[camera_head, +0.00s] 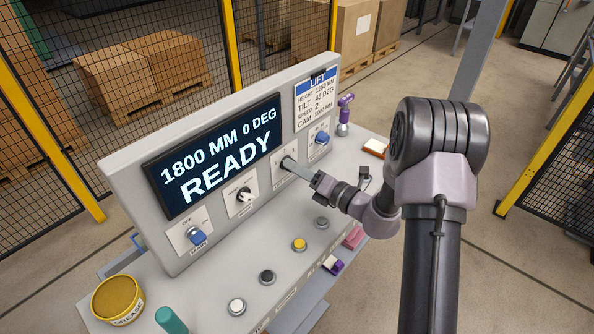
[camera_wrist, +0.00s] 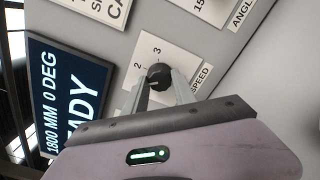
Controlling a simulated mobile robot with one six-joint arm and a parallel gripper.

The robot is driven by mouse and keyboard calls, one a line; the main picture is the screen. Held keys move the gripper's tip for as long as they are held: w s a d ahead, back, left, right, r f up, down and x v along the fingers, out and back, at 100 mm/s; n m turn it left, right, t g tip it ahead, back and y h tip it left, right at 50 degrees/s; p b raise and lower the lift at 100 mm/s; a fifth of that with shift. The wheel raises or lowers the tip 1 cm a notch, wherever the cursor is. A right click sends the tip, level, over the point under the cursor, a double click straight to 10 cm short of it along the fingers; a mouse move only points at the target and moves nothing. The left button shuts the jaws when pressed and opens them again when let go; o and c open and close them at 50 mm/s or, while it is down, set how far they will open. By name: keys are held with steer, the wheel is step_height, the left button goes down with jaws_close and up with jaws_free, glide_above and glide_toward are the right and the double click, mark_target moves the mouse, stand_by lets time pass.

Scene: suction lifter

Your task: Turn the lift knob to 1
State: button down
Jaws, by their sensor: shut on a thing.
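The knob on the plate marked SPEED (camera_wrist: 159,74) is black and round, with a pale mark on its face that seems to point down-left. Numerals 2 and 3 show beside it; any 1 is hidden, perhaps behind the left finger. In the head view the knob (camera_head: 287,161) sits on the upright grey panel, right of the screen. My gripper (camera_wrist: 162,84) is shut on this knob, one finger on each side. In the head view my gripper (camera_head: 294,165) reaches the panel from the right. The screen (camera_head: 215,155) reads 1800 MM 0 DEG READY.
A card (camera_head: 317,98) lists lift settings, including speed 2. Buttons, a grease tin (camera_head: 117,299) and a purple tool (camera_head: 345,107) are on the console.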

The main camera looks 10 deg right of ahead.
steer(key=shift+n+b, duration=0.85)
steer(key=shift+n, duration=1.35)
steer(key=c, duration=1)
jaws_free()
steer(key=p+v, duration=0.3)
steer(key=v, duration=1.4)
steer(key=shift+s+d, duration=0.15)
steer(key=shift+s, duration=0.05)
